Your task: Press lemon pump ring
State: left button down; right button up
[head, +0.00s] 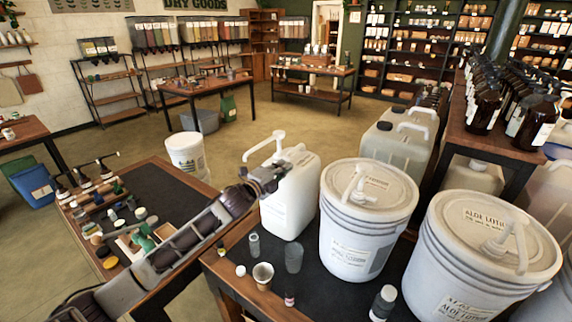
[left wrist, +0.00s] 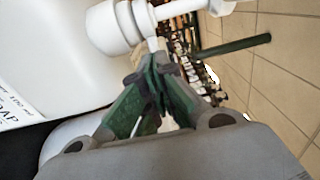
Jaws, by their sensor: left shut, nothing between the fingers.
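A white rectangular jug (head: 291,208) stands at the back left of the near table, with a white pump (head: 264,147) on top. Its spout points left. In the left wrist view, the white jug (left wrist: 40,60) shows a label ending in "AP", and the white pump collar (left wrist: 112,28) and stem lie just beyond my fingers. I cannot read "lemon" on any label. My left gripper (head: 284,166) is shut and empty beside the jug's top, in front of the pump's lower part. The left wrist view shows its green-padded fingers (left wrist: 150,78) together; contact with the pump is unclear. My right gripper is out of view.
Two round white buckets with pumps, one in the middle (head: 362,240) and one labelled aloe lotion (head: 470,270), stand right of the jug. Small bottles and a cup (head: 263,275) are in front. A white tub (head: 187,155) stands behind left. Open floor lies behind.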

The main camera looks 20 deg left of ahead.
pick_arm(q)
jog(key=shift+x, duration=1)
jog(key=shift+w+d+y, duration=0.1)
jog(key=shift+d+y, duration=0.1)
jog(key=shift+y, duration=0.3)
